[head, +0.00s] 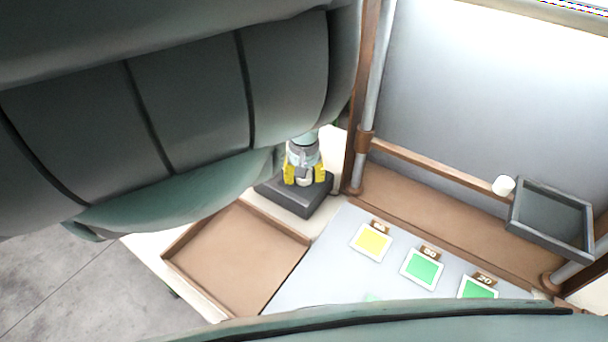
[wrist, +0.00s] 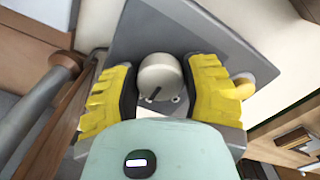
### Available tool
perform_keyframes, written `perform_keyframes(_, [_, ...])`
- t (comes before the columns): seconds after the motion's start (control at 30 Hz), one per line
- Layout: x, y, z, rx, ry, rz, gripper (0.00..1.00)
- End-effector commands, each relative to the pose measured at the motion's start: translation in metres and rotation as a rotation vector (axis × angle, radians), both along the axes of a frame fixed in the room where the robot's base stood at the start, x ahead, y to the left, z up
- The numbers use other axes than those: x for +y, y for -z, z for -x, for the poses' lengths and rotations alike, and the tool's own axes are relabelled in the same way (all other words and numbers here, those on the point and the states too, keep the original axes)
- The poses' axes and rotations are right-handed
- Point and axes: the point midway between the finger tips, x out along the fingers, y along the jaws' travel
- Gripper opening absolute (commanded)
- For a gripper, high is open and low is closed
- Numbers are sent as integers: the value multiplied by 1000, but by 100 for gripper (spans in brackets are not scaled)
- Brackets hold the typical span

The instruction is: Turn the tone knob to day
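The tone knob (wrist: 160,76) is a round pale grey knob on a dark grey box, with a dark pointer line toward its lower left in the wrist view. The box (head: 311,207) stands on the table in the head view. My gripper (wrist: 160,85) has its yellow fingers with dark pads on either side of the knob, close against it; it looks shut on the knob. In the head view my gripper (head: 303,174) points down over the box. No readable day marking shows; small white marks lie beside the knob.
A brown tray (head: 237,262) lies in front of the box. A grey board (head: 335,265) holds yellow and green cards (head: 422,268). A brown post (head: 361,110) rises just right of the box. A grey-framed dark panel (head: 552,218) stands farther right.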

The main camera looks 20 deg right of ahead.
Motion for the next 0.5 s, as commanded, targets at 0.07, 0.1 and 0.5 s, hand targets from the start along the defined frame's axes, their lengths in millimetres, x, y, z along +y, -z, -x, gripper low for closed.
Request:
perform_keyframes(0.07, [0, 0, 0, 1, 0, 0, 56])
perform_keyframes(0.1, [0, 0, 0, 1, -1, 0, 60])
perform_keyframes(0.5, [0, -1, 0, 1, -1, -1, 75])
